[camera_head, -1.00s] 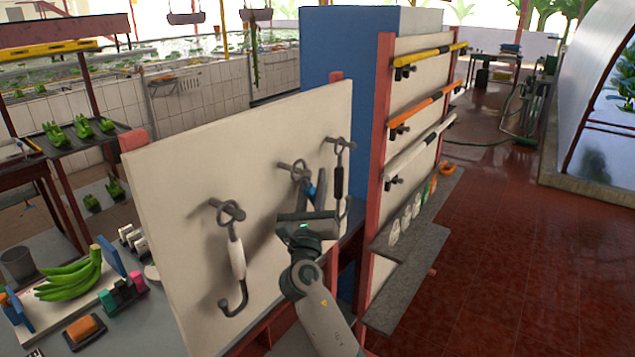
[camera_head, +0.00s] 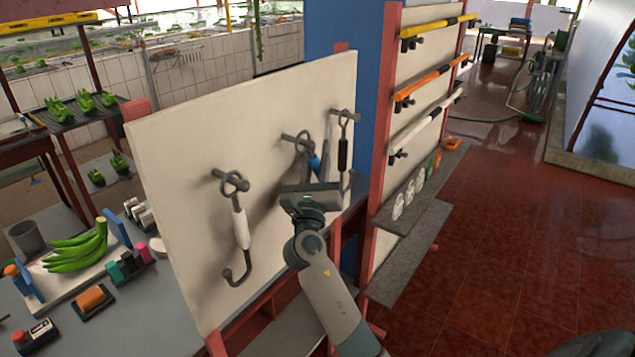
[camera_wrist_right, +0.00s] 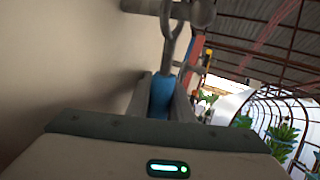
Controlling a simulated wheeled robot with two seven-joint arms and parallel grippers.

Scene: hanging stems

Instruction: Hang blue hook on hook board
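The blue hook's handle (camera_head: 314,163) shows at the middle peg (camera_head: 288,137) of the white hook board (camera_head: 180,150). Its ring (camera_head: 303,143) is at that peg and looks to be around it; the exact fit is hard to see. My right gripper (camera_head: 320,165) reaches up in front of the board and hides the hook's lower part. In the right wrist view the blue handle (camera_wrist_right: 162,97) stands between the two fingers (camera_wrist_right: 164,98), which look closed on it. The ring's lower end shows above, beside the peg. My left gripper is not in view.
A white hook (camera_head: 240,228) hangs on the left peg and a black hook (camera_head: 343,155) on the right peg. A red-framed rack (camera_head: 385,130) with coloured bars stands right of the board. A grey table (camera_head: 150,325) with bananas (camera_head: 78,252) lies left. Red floor is open at right.

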